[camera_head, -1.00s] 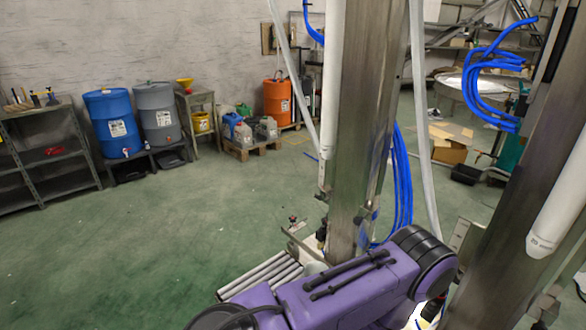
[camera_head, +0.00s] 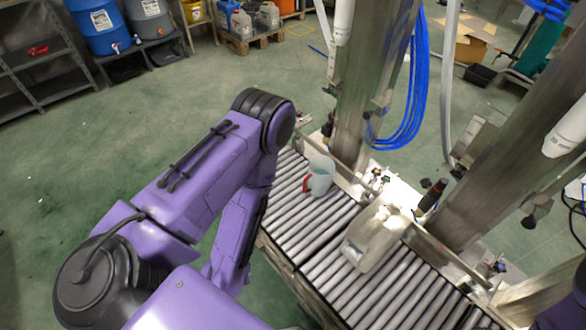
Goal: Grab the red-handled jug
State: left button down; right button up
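The red-handled jug (camera_head: 320,176) stands on the roller conveyor in the head view. Its body is pale and whitish, and its red handle is on the lower left side. My purple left arm passes to the left of it and bends down beside the conveyor's left edge. My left gripper is out of sight, behind or below the arm. My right gripper is not in view; only a bit of purple shows at the bottom right corner.
A larger pale jug (camera_head: 376,238) stands on the conveyor (camera_head: 330,208) to the right and nearer. Steel posts (camera_head: 368,90) and a side rail stand behind the conveyor. A blue drum (camera_head: 97,27) and a shelf (camera_head: 45,70) are far left. Green floor is clear at left.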

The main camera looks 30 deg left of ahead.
aim_at(321, 167)
jog(key=u, duration=0.7)
jog(key=k, duration=1.1)
jog(key=z, duration=0.05)
jog(key=i, duration=0.45)
jog(key=z, duration=0.35)
